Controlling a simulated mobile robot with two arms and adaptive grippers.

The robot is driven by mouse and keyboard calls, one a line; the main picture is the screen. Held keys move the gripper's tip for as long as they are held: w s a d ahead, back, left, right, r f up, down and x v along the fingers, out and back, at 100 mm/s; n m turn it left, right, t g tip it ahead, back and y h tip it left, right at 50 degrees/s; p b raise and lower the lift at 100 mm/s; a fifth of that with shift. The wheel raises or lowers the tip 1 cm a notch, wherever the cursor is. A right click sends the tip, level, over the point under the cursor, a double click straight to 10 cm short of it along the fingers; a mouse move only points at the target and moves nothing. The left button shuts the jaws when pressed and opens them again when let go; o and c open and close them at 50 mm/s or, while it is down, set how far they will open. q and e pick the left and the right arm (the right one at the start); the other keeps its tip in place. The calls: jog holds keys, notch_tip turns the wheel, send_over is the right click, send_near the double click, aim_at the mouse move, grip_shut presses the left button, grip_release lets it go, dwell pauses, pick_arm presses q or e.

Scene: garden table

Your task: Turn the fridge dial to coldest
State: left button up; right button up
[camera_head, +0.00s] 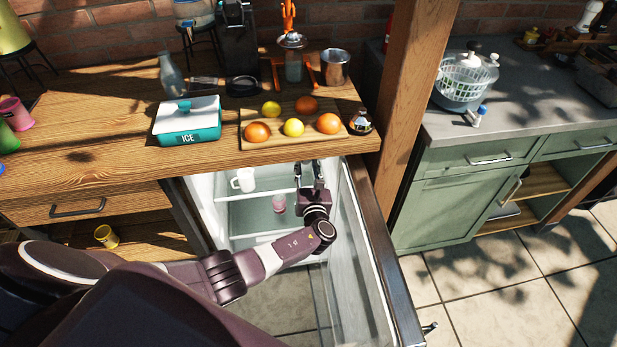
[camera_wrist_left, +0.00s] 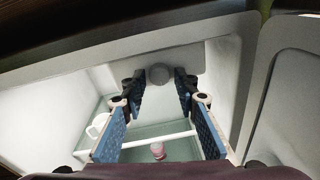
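The fridge (camera_head: 245,217) under the wooden counter stands open, lit inside, with its door (camera_head: 365,260) swung out to the right. In the left wrist view a round grey dial (camera_wrist_left: 159,74) sits at the top of the white inner wall. My left gripper (camera_head: 312,170) is inside the fridge opening, near the top. In the wrist view its two blue-padded fingers (camera_wrist_left: 158,82) are apart, one on each side of the dial, with nothing held. I cannot tell whether they touch it. The dial's marks cannot be read. The dial is not visible in the head view. My right gripper is out of view.
A white mug (camera_head: 243,180) and a pink bottle (camera_head: 279,203) stand inside the fridge around the glass shelf, below my gripper. The counter edge overhangs just above my gripper. Fruit on a wooden board (camera_head: 262,146) and a teal ICE box (camera_head: 187,121) are on the counter.

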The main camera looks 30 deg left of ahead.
pick_arm(q)
jog(key=v, duration=1.1)
jog(key=shift+s+d, duration=0.15)
jog(key=shift+s, duration=0.25)
